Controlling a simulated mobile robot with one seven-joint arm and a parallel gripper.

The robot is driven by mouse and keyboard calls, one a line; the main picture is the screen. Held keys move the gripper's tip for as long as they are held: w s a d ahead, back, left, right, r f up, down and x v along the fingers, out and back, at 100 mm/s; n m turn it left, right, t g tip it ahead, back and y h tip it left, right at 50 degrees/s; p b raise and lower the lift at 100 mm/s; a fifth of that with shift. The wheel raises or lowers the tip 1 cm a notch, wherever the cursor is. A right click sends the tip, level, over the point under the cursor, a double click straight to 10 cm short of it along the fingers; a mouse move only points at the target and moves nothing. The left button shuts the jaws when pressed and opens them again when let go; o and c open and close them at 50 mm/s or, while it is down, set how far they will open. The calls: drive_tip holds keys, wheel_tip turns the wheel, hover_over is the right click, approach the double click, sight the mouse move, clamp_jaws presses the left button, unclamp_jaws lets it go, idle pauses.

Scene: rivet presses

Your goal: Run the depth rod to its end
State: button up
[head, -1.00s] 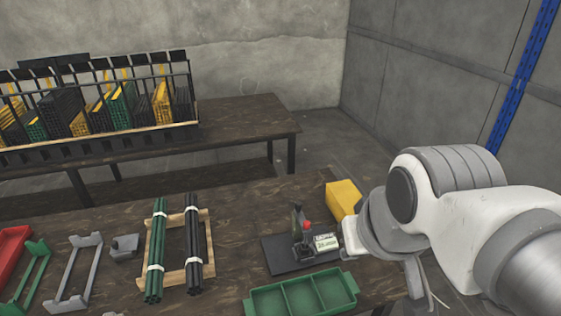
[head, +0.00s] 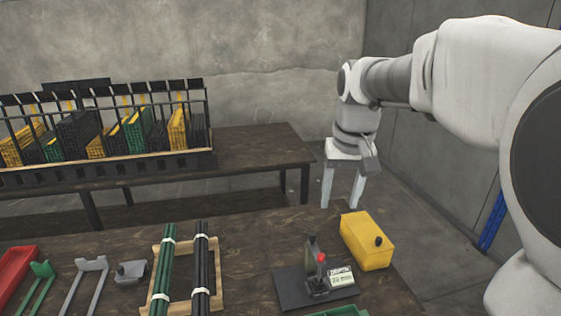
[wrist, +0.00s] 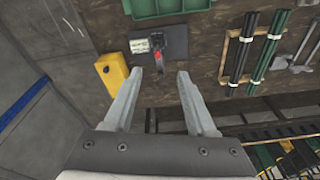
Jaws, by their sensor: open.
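A small press (head: 315,270) with a grey upright and a red knob stands on a black base plate (head: 290,291) near the table's right side. A white label block (head: 341,277) sits beside it. The press also shows in the wrist view (wrist: 157,50), beyond my fingertips. I cannot make out a separate depth rod on it. My gripper (head: 342,198) points down with its fingers apart, past the table's far edge, behind the press. In the wrist view my gripper (wrist: 160,74) is open, with nothing between its fingers.
A yellow box (head: 367,243) with a black knob stands right of the press. A green tray (head: 340,311) is in front. A wooden rack (head: 218,283) holds green and black rods at left. A second table (head: 250,142) bears a sorting rack behind.

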drive_tip(key=g+b, duration=0.1)
drive_tip(key=g, duration=0.1)
hover_over(321, 255)
wheel_tip(321, 255, down, 8)
wheel_tip(321, 255, down, 17)
drive_tip(key=b, duration=0.2)
drive_tip(key=shift+w+b, duration=0.1)
drive_tip(key=shift+b, duration=0.25)
clamp_jaws()
idle(0.9)
